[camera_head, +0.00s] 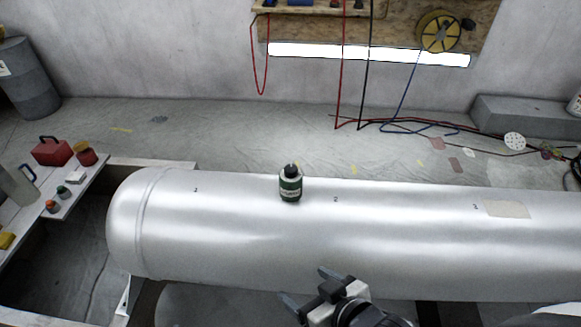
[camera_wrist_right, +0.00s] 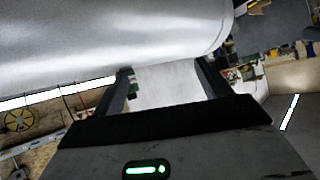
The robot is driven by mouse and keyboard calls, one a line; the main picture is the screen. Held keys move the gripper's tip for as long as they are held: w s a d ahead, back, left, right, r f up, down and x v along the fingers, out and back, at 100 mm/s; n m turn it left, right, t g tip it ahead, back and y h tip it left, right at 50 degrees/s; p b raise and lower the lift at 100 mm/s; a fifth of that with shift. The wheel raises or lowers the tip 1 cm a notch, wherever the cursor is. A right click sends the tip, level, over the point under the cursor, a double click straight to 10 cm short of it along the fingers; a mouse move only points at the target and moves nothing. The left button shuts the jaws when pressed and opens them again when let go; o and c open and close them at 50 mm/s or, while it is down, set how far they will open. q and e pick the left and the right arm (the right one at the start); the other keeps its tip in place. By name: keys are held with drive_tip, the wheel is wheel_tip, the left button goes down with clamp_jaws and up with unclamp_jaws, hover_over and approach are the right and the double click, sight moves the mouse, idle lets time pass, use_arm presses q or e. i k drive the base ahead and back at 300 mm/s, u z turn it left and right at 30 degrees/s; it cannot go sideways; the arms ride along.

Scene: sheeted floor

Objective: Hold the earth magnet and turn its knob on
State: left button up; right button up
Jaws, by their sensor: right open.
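The earth magnet (camera_head: 290,184), a small dark green cylinder with a light band and a dark knob on top, stands upright on the silver tank (camera_head: 400,225) in the head view. My right gripper (camera_head: 304,282) is open and empty at the tank's near side, below the magnet in the picture and apart from it. The right wrist view shows the two spread fingers of this gripper (camera_wrist_right: 165,82) with nothing between them; I cannot make out the magnet there. My left gripper is not in view.
A white bench (camera_head: 75,190) with a red box (camera_head: 52,151) and small items stands at the left. A grey drum (camera_head: 27,85) is behind it. Cables (camera_head: 400,128) lie on the sheeted floor behind the tank. The tank top around the magnet is clear.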

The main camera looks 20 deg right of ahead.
sight(290, 171)
drive_tip(key=u, duration=1.55)
drive_tip(key=i, duration=0.85)
drive_tip(key=z, duration=3)
